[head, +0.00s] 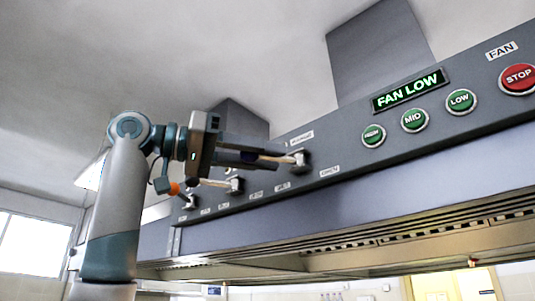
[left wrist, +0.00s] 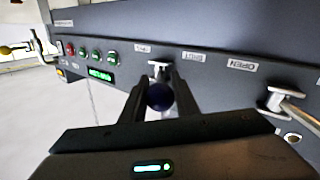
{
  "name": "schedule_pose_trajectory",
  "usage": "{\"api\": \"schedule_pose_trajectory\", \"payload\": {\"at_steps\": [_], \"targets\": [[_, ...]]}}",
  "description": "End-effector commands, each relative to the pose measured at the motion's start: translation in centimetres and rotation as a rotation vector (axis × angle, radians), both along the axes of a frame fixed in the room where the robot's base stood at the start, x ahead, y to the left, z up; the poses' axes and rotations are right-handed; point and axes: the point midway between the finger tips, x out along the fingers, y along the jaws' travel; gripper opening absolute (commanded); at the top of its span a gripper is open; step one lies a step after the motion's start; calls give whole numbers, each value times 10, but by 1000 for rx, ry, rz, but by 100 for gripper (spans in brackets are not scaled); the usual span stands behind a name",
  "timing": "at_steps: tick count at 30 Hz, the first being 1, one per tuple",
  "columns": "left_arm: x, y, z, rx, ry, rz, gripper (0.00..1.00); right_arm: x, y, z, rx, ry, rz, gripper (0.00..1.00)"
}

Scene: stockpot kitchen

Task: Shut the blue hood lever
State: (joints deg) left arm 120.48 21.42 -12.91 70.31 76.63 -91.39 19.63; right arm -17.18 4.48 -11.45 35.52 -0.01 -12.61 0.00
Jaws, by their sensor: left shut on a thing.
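The blue knob (left wrist: 159,97) of the hood lever sits between the two fingers of my left gripper (head: 262,158) in the left wrist view. The gripper is shut on it. The lever's metal pivot (head: 299,158) is on the sloping hood panel, just beyond the fingertips; it also shows in the left wrist view (left wrist: 160,67). The pale lever rod runs from the pivot back toward the gripper. A SHUT label (left wrist: 194,57) and an OPEN label (left wrist: 241,65) are to the right of the pivot in the wrist view. My right gripper is not in view.
Another lever (head: 235,185) and an orange-knobbed lever (head: 175,188) sit further left along the panel, close to my gripper. The fan display (head: 408,91) reads FAN LOW. Green buttons and a red STOP button (head: 518,77) are at the right.

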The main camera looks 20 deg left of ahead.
Motion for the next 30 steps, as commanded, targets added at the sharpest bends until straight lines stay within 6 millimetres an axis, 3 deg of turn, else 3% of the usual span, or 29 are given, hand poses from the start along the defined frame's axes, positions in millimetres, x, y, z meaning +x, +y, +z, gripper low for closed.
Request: {"api": "schedule_pose_trajectory", "payload": {"at_steps": [3,4,6,20,30], "targets": [[0,1,2,-5,-3,2,0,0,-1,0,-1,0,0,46],[0,1,2,-6,-3,2,32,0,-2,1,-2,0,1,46],[0,1,2,-5,-3,2,41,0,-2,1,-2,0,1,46],[-5,6,0,-2,-2,3,41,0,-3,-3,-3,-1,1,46],[-33,43,-2,-6,-2,3,41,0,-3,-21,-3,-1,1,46]]}}
